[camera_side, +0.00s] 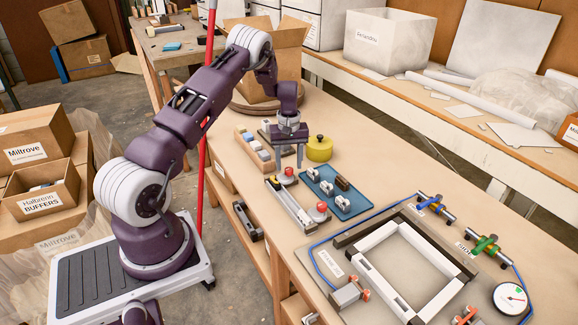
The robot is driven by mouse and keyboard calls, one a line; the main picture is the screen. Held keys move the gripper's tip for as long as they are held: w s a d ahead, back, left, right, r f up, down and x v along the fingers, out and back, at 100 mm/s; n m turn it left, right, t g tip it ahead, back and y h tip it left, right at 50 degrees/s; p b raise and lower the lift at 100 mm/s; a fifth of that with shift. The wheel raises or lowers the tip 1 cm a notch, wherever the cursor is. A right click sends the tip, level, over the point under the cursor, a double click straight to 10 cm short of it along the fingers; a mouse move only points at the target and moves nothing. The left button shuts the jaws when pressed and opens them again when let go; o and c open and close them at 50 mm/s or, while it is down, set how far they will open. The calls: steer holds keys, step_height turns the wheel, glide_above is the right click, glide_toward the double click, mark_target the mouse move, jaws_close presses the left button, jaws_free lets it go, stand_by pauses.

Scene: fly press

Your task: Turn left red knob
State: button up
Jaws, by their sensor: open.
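Two red knobs sit on a narrow grey fixture on the bench. The left red knob (289,171) is at the fixture's far end, and the right red knob (321,206) is at its near end. My gripper (289,164) points down with its two fingers apart. In the picture the fingertips are on either side of the left red knob, just above it or at its height. I cannot tell whether they touch it. Nothing is held.
A blue tray (350,208) with small parts lies right of the fixture. A yellow round container (319,149) stands behind. A wooden block rack (253,147) is left of the gripper. A white frame (362,277) with clamps and a gauge (510,298) fills the front right.

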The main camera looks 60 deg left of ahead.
mark_target(289, 169)
step_height(289, 169, up, 6)
steer(key=shift+f, duration=0.2)
steer(key=s+d+r+m+t, duration=0.1)
steer(key=s+d+r+m, duration=0.2)
steer(key=d+r, duration=0.8)
steer(key=s+d+r+m+t, duration=0.2)
steer(key=s+d+r+m, duration=0.1)
steer(key=d+r, duration=0.75)
steer(key=s+d+r+m+t, duration=0.1)
steer(key=s+d+m, duration=0.3)
steer(key=s, duration=0.6)
steer(key=s+d+r+m+t, duration=0.1)
steer(key=s+d+r+m, duration=0.2)
steer(key=s+d, duration=0.3)
steer(key=s, duration=0.5)
steer(key=shift+s+d+m+t, duration=0.15)
steer(key=shift+d+m+t, duration=0.15)
steer(key=shift+m, duration=0.1)
